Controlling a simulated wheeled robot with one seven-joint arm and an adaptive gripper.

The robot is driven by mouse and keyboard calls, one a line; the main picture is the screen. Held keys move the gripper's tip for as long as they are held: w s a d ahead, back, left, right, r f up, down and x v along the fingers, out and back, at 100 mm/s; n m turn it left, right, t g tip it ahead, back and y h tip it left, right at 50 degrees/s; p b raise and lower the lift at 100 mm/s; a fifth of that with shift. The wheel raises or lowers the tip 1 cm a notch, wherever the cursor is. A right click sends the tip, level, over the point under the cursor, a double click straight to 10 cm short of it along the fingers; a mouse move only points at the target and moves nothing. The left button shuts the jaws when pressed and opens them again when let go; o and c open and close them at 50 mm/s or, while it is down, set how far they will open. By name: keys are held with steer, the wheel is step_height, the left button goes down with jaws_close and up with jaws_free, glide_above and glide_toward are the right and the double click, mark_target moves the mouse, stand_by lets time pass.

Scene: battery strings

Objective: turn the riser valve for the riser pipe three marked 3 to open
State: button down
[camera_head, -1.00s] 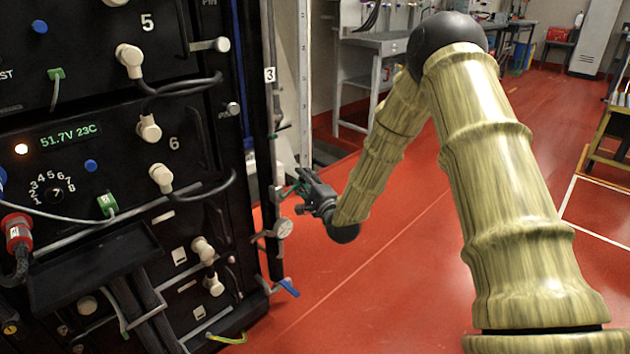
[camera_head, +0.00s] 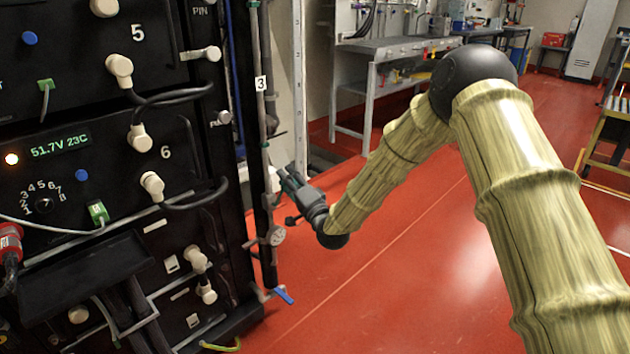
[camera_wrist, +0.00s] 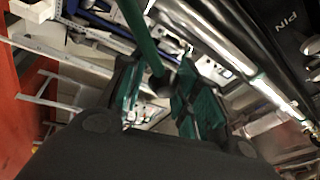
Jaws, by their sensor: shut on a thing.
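The riser pipe three (camera_head: 263,130) is a thin upright pipe at the right edge of the black battery rack, with a white tag marked 3 (camera_head: 261,83). My gripper (camera_head: 287,177) is beside this pipe, below the tag. In the wrist view my gripper (camera_wrist: 160,100) has green-padded fingers closed around the end of a green lever (camera_wrist: 142,35), which looks like the valve's handle. The valve body is small and mostly hidden in the head view, so its exact position cannot be told.
The black rack (camera_head: 180,110) with cables stands close on the left. A grey workbench (camera_head: 390,45) is behind. Red floor (camera_head: 400,250) is clear to the right.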

steer(key=shift+s+a+r, duration=0.15)
steer(key=shift+s+a, duration=0.05)
steer(key=shift+a, duration=0.3)
steer(key=c, duration=1.1)
jaws_free()
steer(key=shift+a+n, duration=0.1)
steer(key=shift+n, duration=0.2)
steer(key=shift+c, duration=0.2)
steer(key=shift+d, duration=0.4)
steer(key=shift+s+d+f, duration=0.2)
steer(key=shift+s+d, duration=0.1)
steer(key=shift+s, duration=0.1)
steer(key=v, duration=1.1)
